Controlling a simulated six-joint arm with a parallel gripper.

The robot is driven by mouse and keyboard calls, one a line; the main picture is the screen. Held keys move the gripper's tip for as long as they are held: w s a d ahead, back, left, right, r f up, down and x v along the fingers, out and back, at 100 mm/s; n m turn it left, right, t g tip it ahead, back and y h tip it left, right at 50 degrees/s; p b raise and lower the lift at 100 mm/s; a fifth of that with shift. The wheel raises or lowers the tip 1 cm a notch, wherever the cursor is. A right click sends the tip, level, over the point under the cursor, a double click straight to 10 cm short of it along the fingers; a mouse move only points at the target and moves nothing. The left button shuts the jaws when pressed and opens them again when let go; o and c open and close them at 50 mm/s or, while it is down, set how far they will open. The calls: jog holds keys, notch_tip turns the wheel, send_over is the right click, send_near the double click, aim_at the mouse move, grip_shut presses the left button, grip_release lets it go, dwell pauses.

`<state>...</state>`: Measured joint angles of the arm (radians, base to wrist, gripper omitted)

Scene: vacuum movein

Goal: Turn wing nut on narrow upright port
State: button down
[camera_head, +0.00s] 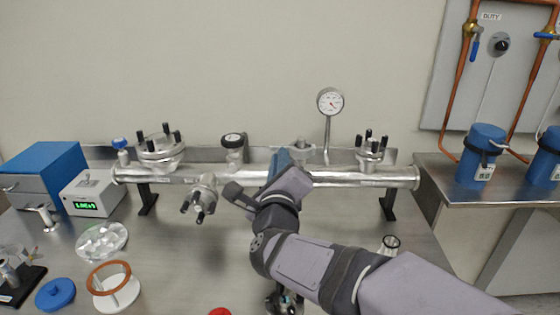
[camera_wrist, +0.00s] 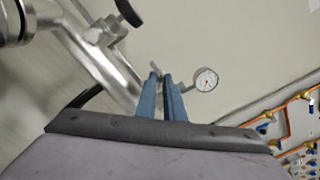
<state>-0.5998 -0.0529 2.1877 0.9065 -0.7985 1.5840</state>
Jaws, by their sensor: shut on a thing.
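The metal pipe manifold (camera_head: 340,178) runs across the back of the bench on black legs. A narrow upright port (camera_head: 302,150) rises from it right of its middle, partly behind my gripper. My gripper (camera_head: 283,158) has blue fingers that reach the left side of this port. In the wrist view the blue fingers of my gripper (camera_wrist: 160,77) are nearly together at their tips, with a small grey piece showing there. The gripper is shut on the wing nut, which the fingers mostly hide. How far the nut is turned cannot be told.
A round gauge (camera_head: 330,101) stands on a thin stem right of the port. Ports with black-handled bolts (camera_head: 158,148) and (camera_head: 371,148) stand either side. A black-knobbed valve (camera_head: 234,145) is to the left. Loose rings and a blue cap (camera_head: 55,294) lie front left.

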jog(key=c, duration=2.2)
grip_release()
jog(key=shift+s, duration=0.15)
jog(key=shift+s, duration=3.55)
